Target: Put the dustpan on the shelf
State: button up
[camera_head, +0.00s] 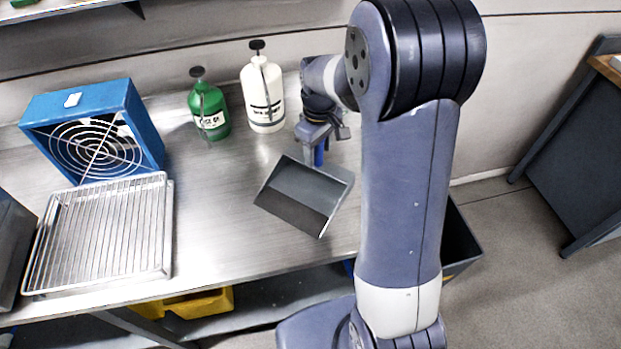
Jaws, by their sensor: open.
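The grey dustpan (302,193) lies on the steel worktop, its wide edge toward the lower left. A short blue piece, apparently its handle (319,156), shows at its back end. My gripper (318,138) is open, right over that handle end; the arm and gripper body hide part of it. I cannot tell whether the fingers touch it. A shelf edge (100,5) shows at the top left, above the worktop, with a green object on it. A lower shelf (268,296) shows under the worktop.
A green bottle (208,108) and a white bottle (262,93) stand left of my gripper. A blue fan (98,132) and a wire rack (100,235) are at the left. A yellow bin (200,303) sits below. The worktop between rack and dustpan is clear.

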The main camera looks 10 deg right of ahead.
grip_shut()
dwell(0.4)
jog(key=shift+r, duration=0.1)
dwell(0.8)
